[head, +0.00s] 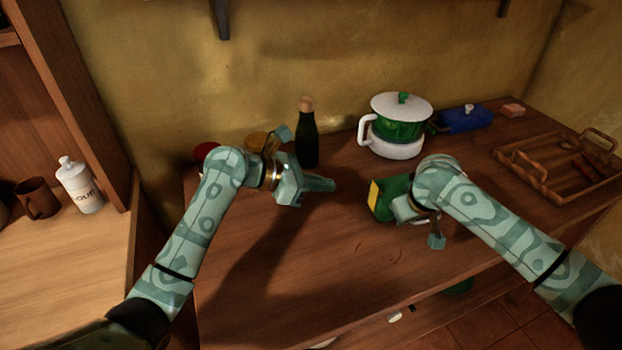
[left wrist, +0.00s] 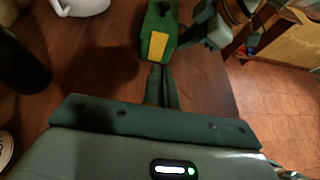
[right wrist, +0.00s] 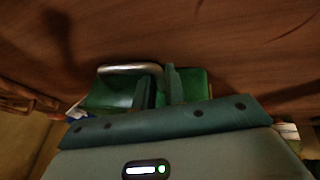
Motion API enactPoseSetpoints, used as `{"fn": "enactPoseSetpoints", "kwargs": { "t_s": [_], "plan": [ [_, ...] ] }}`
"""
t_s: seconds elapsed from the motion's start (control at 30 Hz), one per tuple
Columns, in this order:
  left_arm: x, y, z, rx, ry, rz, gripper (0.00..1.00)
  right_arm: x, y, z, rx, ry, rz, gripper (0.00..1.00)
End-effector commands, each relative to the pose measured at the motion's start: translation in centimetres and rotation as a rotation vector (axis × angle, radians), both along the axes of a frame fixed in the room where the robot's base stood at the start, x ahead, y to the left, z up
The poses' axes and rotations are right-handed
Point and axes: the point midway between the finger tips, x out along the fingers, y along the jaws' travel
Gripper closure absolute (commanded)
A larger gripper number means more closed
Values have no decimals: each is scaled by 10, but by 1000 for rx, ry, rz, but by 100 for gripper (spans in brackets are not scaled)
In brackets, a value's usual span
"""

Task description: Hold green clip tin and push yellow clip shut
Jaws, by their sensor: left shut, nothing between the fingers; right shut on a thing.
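The green clip tin (head: 391,190) is at the middle of the wooden table, with its yellow clip (head: 375,195) on the left end. My right gripper (head: 407,208) is shut on the tin; the right wrist view shows its fingers (right wrist: 157,88) at the green tin (right wrist: 112,92) beside a silver handle (right wrist: 130,69). My left gripper (head: 332,185) is shut and empty, left of the tin, pointing at the clip. In the left wrist view its fingertips (left wrist: 160,72) are close to the yellow clip (left wrist: 158,45); I cannot tell if they touch. The right arm partly hides the tin.
A dark bottle (head: 306,140) stands behind my left gripper. A white and green pot (head: 394,149) with a handle stands behind the tin. A blue box (head: 466,120) and a wooden tray (head: 527,177) are at the right. The table's front is clear.

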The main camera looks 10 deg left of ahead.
Motion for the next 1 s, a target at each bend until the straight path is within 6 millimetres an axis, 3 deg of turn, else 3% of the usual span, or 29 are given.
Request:
{"fn": "enactPoseSetpoints", "kwargs": {
  "t_s": [0.2,0.5,0.53,0.6,0.63,1.0],
  "plan": [
    [-12,23,15,3,0,0,100,0,-1,0,-2,-1,-2,100],
    [-14,25,18,-1,1,0,100,0,-2,0,-2,-1,-2,100],
    [-14,25,18,-1,1,0,100,0,-2,0,-2,-1,-2,85],
    [-13,25,18,0,2,0,100,0,-2,0,-2,-1,-2,66],
    [-13,25,18,-1,1,0,100,0,-2,0,-2,-1,-2,62],
    [-13,25,18,0,0,0,100,-3,-1,8,0,0,-2,62]
  ]
}}
